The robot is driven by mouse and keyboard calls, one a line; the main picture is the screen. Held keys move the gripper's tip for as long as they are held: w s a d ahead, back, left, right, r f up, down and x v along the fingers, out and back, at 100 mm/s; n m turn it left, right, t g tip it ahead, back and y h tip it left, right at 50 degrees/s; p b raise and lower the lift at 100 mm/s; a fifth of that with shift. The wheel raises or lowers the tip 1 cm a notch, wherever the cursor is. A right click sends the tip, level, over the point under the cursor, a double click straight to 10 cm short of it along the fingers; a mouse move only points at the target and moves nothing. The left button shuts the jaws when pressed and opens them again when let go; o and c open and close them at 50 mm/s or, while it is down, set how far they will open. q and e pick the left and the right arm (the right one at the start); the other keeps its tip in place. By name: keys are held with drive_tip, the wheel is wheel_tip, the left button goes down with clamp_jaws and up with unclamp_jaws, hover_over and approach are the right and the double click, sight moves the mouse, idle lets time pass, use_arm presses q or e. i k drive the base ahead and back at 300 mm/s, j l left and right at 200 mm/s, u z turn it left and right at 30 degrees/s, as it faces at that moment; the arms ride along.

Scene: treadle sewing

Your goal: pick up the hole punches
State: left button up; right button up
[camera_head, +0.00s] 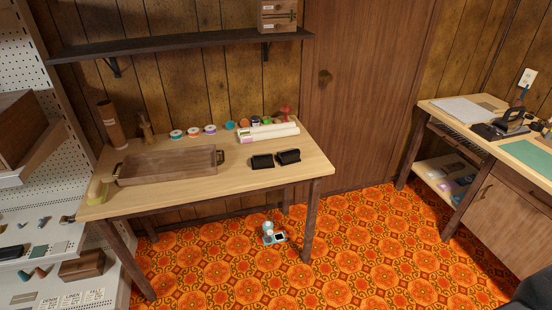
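Two small black objects that look like the hole punches lie side by side on the wooden table, near its front right part. The left black punch (262,161) sits just left of the right black punch (288,157), which looks slightly taller at the back. They are too small to make out in detail. Neither of my grippers shows in the head view, and nothing is touching the punches.
The table (228,178) also bears a wooden tray (168,165), several coloured spools, and pale rolls (268,132) behind the punches. A shelf (180,45) hangs above. A desk with tools (513,121) stands at right. Patterned floor in front is mostly open.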

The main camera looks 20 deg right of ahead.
sight(291, 156)
drive_tip(key=i+z, duration=0.1)
drive_tip(key=z, duration=0.35)
drive_tip(key=i+j+z, duration=0.1)
drive_tip(key=z, duration=0.3)
drive_tip(key=i+j+z, duration=0.1)
drive_tip(key=z, duration=0.35)
drive_tip(key=i+j+z, duration=0.3)
drive_tip(key=j, duration=0.25)
drive_tip(key=i+j+z, duration=0.15)
drive_tip(key=j, duration=0.15)
drive_tip(key=i+j, duration=0.1)
drive_tip(key=j, duration=0.25)
drive_tip(key=i+j, duration=0.1)
drive_tip(key=j, duration=0.3)
